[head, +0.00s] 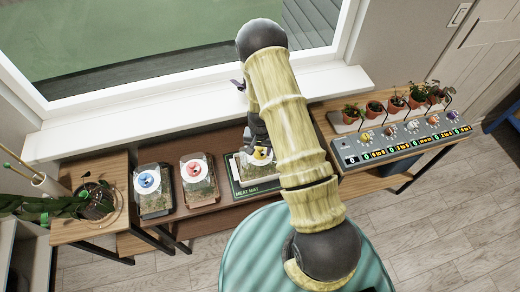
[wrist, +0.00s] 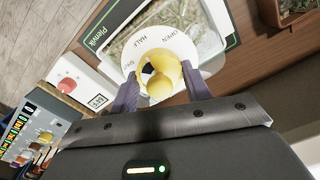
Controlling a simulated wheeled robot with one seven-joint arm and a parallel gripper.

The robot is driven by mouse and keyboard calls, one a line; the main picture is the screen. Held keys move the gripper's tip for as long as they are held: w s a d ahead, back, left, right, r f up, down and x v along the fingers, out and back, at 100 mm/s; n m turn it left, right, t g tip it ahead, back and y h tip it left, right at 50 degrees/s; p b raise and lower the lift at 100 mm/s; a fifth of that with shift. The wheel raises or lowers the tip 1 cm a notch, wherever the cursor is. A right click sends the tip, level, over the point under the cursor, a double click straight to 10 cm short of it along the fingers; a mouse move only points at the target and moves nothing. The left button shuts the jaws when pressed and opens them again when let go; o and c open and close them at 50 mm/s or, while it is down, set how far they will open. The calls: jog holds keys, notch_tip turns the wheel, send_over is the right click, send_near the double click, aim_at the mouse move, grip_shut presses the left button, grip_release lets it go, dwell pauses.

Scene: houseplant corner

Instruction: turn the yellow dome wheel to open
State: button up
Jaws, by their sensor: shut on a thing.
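The yellow wheel (wrist: 160,80) sits on top of a clear dome (wrist: 140,45) in the wrist view, on a white dial plate (wrist: 150,42) marked SHUT, HALF and OPEN. A dark mark shows on the wheel's left side, towards the SHUT and HALF end. My gripper (wrist: 160,92) is shut on the wheel, one purple-grey finger on each side. In the head view the yellow wheel (head: 262,155) shows beside my arm, which hides part of its dome.
The dome stands on a green heat mat (head: 247,190). Domes with a blue wheel (head: 147,181) and a red wheel (head: 193,167) stand to its left. A control panel (head: 400,143) and several potted plants (head: 396,104) are at right. A window sill runs behind.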

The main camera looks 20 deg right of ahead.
jog(key=m+b, duration=0.1)
jog(key=m, duration=0.2)
jog(key=shift+m, duration=0.4)
jog(key=m, duration=0.4)
jog(key=shift+b, duration=0.4)
jog(key=shift+m, duration=0.3)
jog(key=o, duration=1)
jog(key=shift+r, duration=0.15)
notch_tip(320, 180, up, 17)
jog(key=shift+r+b, duration=0.1)
jog(key=shift+b, duration=0.7)
